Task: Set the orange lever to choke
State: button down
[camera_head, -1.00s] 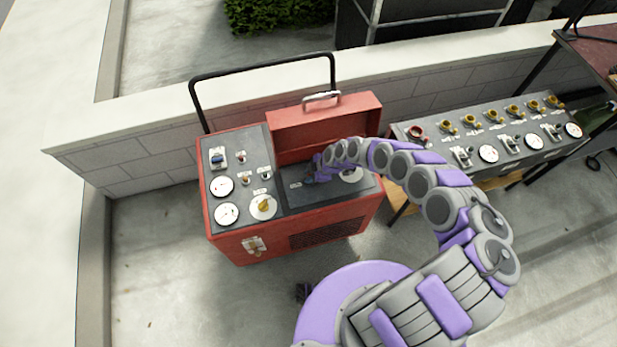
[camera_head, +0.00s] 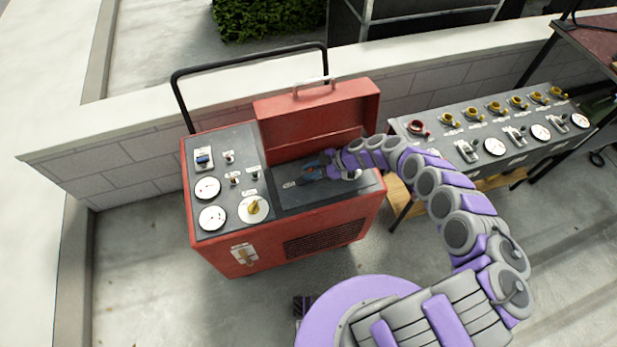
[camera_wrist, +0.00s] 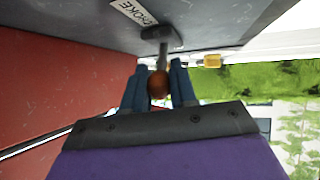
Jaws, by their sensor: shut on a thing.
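The orange lever (camera_wrist: 158,84) shows in the wrist view as an orange knob on a grey stem, which rises from a dark panel. A white CHOKE label (camera_wrist: 134,12) is on the panel beside the stem's base. My gripper (camera_wrist: 160,88) has its two blue fingers on either side of the knob and is shut on it. In the head view my gripper (camera_head: 314,172) is low over the dark recessed panel (camera_head: 300,198) of the red machine (camera_head: 290,245). A small orange spot shows between the fingers there. The lever's stem is hidden in that view.
The machine's red lid (camera_head: 318,115) stands open behind my gripper. Gauges and a yellow knob (camera_head: 254,207) are on the raised panel at left. A second panel (camera_head: 490,135) with several yellow valves stands at right. A low wall (camera_head: 120,165) runs behind.

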jog(key=shift+w+d+f+y+b, duration=0.15)
jog(key=shift+d+y+b, duration=0.25)
jog(key=shift+b, duration=0.55)
jog(key=c, duration=0.9)
grip_release()
jog(key=shift+c, duration=0.2)
jog(key=p+v, duration=0.3)
jog(key=v, duration=1.4)
jog(key=shift+d, duration=0.35)
jog(key=shift+f, duration=0.1)
